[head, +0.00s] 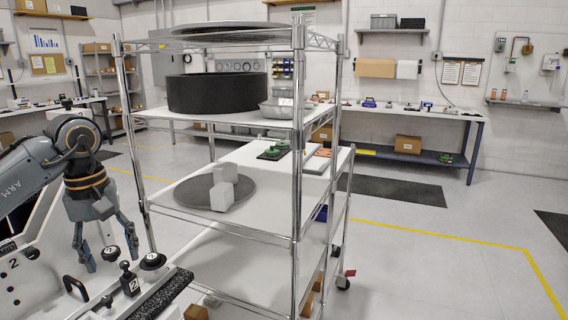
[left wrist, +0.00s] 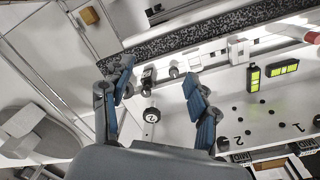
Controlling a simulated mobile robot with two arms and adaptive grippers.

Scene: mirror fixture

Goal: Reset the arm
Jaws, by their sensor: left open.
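My left arm comes in from the left in the head view, and its gripper (head: 110,256) points down with its fingers apart. It hangs over the white fixture (head: 40,270) at the lower left. In the left wrist view the open gripper (left wrist: 157,80) has nothing between its fingertips. I see no contact. My right gripper is in neither view.
A wire shelf cart (head: 297,150) stands close to the right of the gripper. It holds a black drum (head: 217,92), a grey disc and white blocks (head: 222,190). A dark speckled bar (head: 150,298) runs along the fixture's edge. The floor (head: 420,275) at the right is clear.

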